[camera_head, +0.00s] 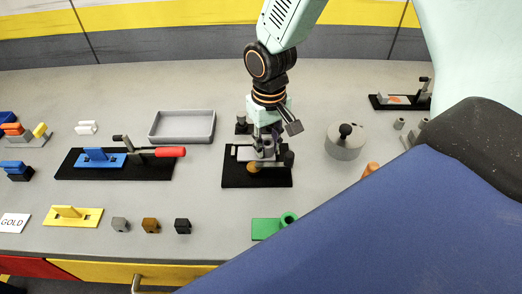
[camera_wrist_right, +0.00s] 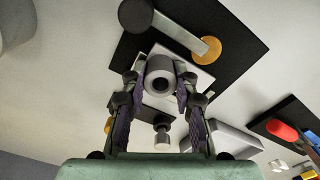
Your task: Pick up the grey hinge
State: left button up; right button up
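My left gripper is not in view.
A grey tray (camera_head: 181,142) and a red-handled clamp (camera_head: 169,152) stand to the left. A round grey lidded pot (camera_head: 344,148) is to the right. A green hinge (camera_head: 266,229) lies in front. Small blocks and a yellow piece (camera_head: 72,219) line the front left.

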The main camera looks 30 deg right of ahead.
jog(key=shift+a, duration=0.2)
jog(key=shift+c, duration=0.7)
jog(key=shift+w+a, duration=0.1)
jog(key=shift+w, duration=0.05)
jog(key=shift+c, duration=0.8)
jog(key=shift+w, duration=0.15)
grip_shut()
jog(key=shift+d+f, duration=0.1)
jog(key=shift+d, duration=0.15)
jog(key=shift+a, duration=0.1)
